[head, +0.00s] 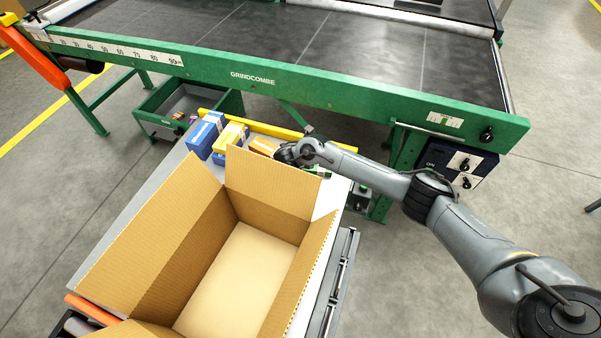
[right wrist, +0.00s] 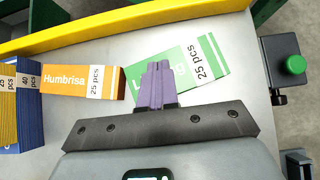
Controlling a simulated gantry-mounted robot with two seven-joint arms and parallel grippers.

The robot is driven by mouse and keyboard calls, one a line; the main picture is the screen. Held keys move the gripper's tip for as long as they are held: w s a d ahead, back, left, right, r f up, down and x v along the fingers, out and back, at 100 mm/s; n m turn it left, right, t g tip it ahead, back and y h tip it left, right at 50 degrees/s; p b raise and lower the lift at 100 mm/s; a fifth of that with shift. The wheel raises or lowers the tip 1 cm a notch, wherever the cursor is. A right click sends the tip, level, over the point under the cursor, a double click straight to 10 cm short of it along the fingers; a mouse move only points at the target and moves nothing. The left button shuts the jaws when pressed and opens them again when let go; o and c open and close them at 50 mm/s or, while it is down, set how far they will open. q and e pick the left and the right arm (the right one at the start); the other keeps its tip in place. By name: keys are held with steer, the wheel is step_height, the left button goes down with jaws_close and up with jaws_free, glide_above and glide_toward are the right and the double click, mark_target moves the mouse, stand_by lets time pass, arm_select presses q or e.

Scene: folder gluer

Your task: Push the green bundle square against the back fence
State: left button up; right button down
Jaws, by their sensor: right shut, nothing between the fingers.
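The green bundle (right wrist: 205,72), with a white "25 pcs" label, lies flat in the right wrist view. It is skewed to the yellow back fence (right wrist: 130,21); a narrow gap shows between them, wider at the bundle's left end. My right gripper (right wrist: 157,68) has its purple fingers together and empty. They overlap the bundle's left part in the picture; I cannot tell whether they touch it. In the head view the right gripper (head: 284,153) is beyond the open carton, near the fence (head: 255,126), and the bundle is mostly hidden. My left gripper is not in view.
An orange bundle (right wrist: 75,82) lies left of the green one, with blue and yellow bundles (right wrist: 28,105) farther left. A large open carton (head: 245,275) stands in front. A post with a green button (right wrist: 296,64) is at right. The green conveyor frame (head: 330,92) rises behind.

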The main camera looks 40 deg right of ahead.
steer(key=s+a, duration=0.2)
steer(key=a, duration=0.1)
steer(key=s+a, duration=0.1)
steer(key=a, duration=0.1)
arm_select(q)
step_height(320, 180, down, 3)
steer(key=b, duration=0.2)
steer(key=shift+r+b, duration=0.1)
steer(key=shift+b, duration=0.25)
arm_select(e)
steer(key=f, duration=0.5)
steer(key=shift+d+f, duration=0.1)
steer(key=shift+d, duration=0.2)
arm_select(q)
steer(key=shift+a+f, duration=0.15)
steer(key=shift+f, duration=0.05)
arm_select(e)
steer(key=shift+w+d, duration=0.2)
steer(key=shift+d, duration=0.05)
arm_select(q)
steer(key=shift+b, duration=0.3)
arm_select(e)
steer(key=shift+w, duration=0.1)
steer(key=shift+d, duration=0.15)
